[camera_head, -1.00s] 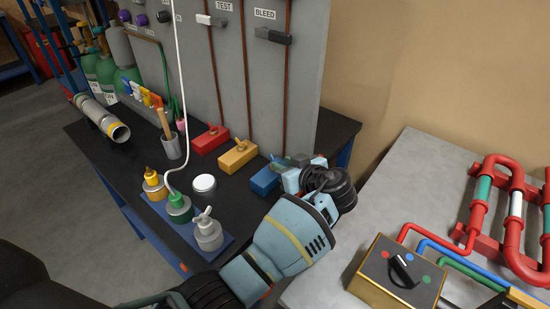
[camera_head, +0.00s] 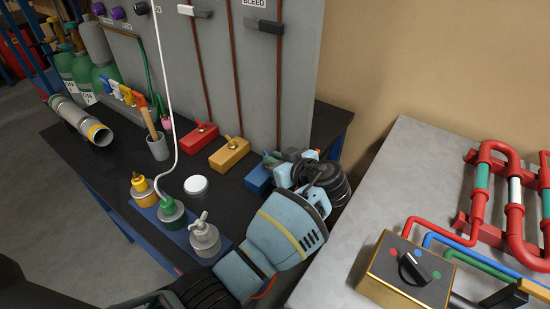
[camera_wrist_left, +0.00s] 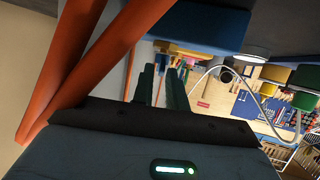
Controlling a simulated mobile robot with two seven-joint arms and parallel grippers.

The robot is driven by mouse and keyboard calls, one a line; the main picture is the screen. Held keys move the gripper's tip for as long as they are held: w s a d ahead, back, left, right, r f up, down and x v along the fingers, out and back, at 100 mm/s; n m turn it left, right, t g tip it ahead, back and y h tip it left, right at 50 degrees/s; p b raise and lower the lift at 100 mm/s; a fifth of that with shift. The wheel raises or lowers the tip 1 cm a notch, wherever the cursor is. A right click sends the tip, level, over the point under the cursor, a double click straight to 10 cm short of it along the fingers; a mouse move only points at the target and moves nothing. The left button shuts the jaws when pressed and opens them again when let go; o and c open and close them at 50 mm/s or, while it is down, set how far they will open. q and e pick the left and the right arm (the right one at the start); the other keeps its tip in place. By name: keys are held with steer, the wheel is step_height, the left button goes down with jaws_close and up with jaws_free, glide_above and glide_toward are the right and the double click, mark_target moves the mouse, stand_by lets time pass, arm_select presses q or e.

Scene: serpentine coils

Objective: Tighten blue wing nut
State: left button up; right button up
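The blue block (camera_head: 257,179) of the blue wing nut sits on the black bench at the foot of the grey panel, right of the yellow block. My left gripper (camera_head: 277,161) is at this block, its fingers over the block's top. The wing nut itself is hidden behind the fingers and wrist. In the left wrist view the two dark fingers (camera_wrist_left: 161,86) stand close together with a narrow gap. Whether they hold the nut cannot be told. A blue surface, likely the block (camera_wrist_left: 205,25), shows beyond them. My right gripper is not in view.
Several capped bottles stand on a blue tray (camera_head: 178,235) in front. A grey table (camera_head: 378,190) with red pipes and a gold switch box (camera_head: 405,275) is at right.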

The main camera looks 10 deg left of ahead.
arm_select(q)
jaws_close()
steer(key=shift+s+a+r+m+p, duration=0.1)
steer(key=shift+a+r+m+p, duration=0.1)
steer(key=shift+m+p, duration=0.1)
steer(key=shift+s+a+r+m+t+h+p, duration=0.1)
steer(key=shift+a+m+t+h+p, duration=0.05)
steer(key=shift+m+t+h+p, duration=0.45)
steer(key=shift+s+a+r+m+t+h+p, duration=0.1)
steer(key=shift+s+a+m+t+h+p, duration=0.1)
steer(key=shift+m+t+h+p, duration=0.45)
steer(key=shift+a+m+t+h+p, duration=0.25)
steer(key=shift+m+t+h+p, duration=0.15)
steer(key=shift+m+h, duration=0.5)
steer(key=m+h+p, duration=0.1)
steer(key=m+t+h, duration=0.1)
steer(key=m+h, duration=0.1)
steer(key=shift+a+p, duration=0.3)
steer(key=shift+p, duration=0.05)
steer(key=shift+a+m+h+p, duration=0.1)
steer(key=shift+m+h+p, duration=0.4)
steer(key=shift+h, duration=0.45)
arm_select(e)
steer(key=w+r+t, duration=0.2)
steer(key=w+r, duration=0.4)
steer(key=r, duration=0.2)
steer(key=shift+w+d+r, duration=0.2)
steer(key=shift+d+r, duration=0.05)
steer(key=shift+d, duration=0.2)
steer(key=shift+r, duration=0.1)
